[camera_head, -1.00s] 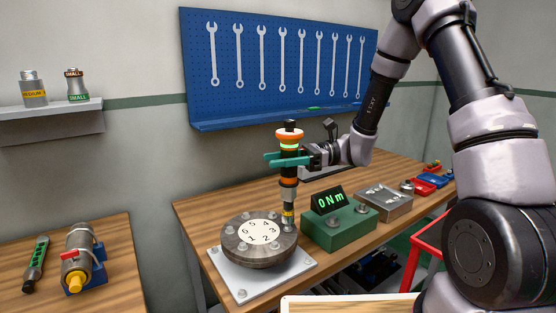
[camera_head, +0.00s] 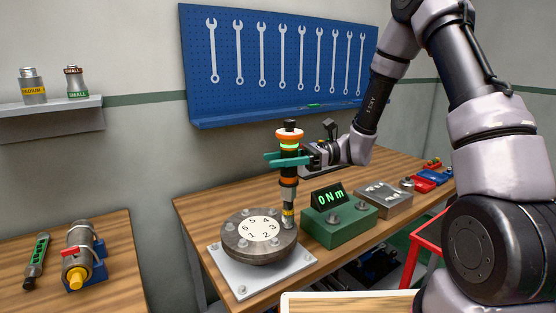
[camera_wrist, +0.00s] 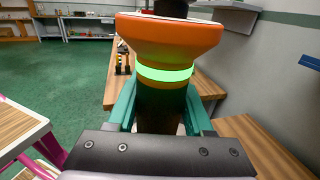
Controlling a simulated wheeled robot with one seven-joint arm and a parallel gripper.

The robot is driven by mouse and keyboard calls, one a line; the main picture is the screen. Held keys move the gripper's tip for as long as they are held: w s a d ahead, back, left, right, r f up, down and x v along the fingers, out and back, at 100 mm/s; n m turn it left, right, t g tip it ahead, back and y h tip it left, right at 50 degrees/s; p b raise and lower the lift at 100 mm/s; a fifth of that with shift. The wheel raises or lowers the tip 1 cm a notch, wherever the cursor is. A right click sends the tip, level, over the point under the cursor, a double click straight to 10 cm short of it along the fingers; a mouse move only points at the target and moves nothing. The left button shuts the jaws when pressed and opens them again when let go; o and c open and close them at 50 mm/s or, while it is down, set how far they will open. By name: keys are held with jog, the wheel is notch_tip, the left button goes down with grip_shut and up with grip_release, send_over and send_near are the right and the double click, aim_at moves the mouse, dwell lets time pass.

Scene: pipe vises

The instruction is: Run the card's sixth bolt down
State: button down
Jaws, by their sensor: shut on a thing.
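My gripper (camera_head: 290,160) has teal fingers shut on an upright orange and black driver (camera_head: 289,182) with a lit green ring. In the wrist view the driver (camera_wrist: 167,45) stands between the fingers (camera_wrist: 160,115). The driver's socket end (camera_head: 288,216) is at the right rim of a dark round flange (camera_head: 240,250); the bolt under it is hidden, and I cannot tell whether it is seated. A white card (camera_head: 259,229) numbered 1 to 6 lies on the flange, ringed by bolts. The flange stands on a pale plate (camera_head: 265,278).
A green box (camera_head: 340,232) with a display reading 0 Nm stands right of the flange, beside a metal tray (camera_head: 383,201). A left table holds a handheld tool (camera_head: 36,261) and a cylinder (camera_head: 77,245). Jars marked MEDIUM (camera_head: 32,87) and SMALL (camera_head: 76,82) stand on a shelf.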

jog(key=shift+f, duration=1.15)
dwell(2.2)
jog(key=shift+r, duration=0.1)
jog(key=shift+r, duration=2.5)
